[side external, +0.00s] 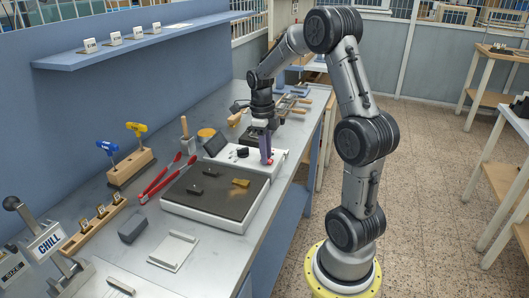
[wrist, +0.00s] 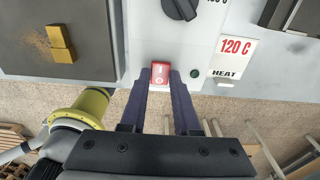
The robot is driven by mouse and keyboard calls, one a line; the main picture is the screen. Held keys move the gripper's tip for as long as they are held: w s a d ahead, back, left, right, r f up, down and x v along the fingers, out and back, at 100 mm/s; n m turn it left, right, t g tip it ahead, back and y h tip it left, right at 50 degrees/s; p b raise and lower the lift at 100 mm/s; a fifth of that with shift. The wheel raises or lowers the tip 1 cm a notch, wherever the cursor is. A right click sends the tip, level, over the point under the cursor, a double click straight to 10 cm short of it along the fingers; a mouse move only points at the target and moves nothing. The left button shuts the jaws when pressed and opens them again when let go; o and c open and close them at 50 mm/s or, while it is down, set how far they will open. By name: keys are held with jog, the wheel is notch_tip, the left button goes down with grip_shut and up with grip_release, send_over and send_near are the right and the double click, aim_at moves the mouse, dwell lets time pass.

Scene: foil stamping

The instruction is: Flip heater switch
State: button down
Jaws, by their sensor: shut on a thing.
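The heater switch (wrist: 160,72) is a small red rocker on the white front of the heater unit (wrist: 140,52). In the wrist view, the two dark purple fingers of my gripper (wrist: 161,84) stand on either side of it, shut on it. A dark knob (wrist: 181,8) is above the switch and a small dark green lamp (wrist: 195,73) is to its right. A "120 C HEAT" label (wrist: 233,50) is further right. In the side view my gripper (side external: 267,160) points down at the near edge of the heater unit (side external: 240,157), and the switch is hidden.
A dark plate (side external: 215,205) with a gold block (side external: 241,183) and small dark pieces is in front of the unit. Red-handled tongs (side external: 165,179) lie left of it. A wooden rack (side external: 130,168) holds blue and yellow tools. Free floor (side external: 430,200) is to the right.

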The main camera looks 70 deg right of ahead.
dwell(0.3)
jog(key=c, duration=0.6)
grip_release()
jog(key=shift+c, duration=0.2)
jog(key=shift+r, duration=0.1)
notch_tip(320, 180, up, 14)
jog(key=shift+w+f, duration=0.2)
jog(key=shift+w, duration=0.25)
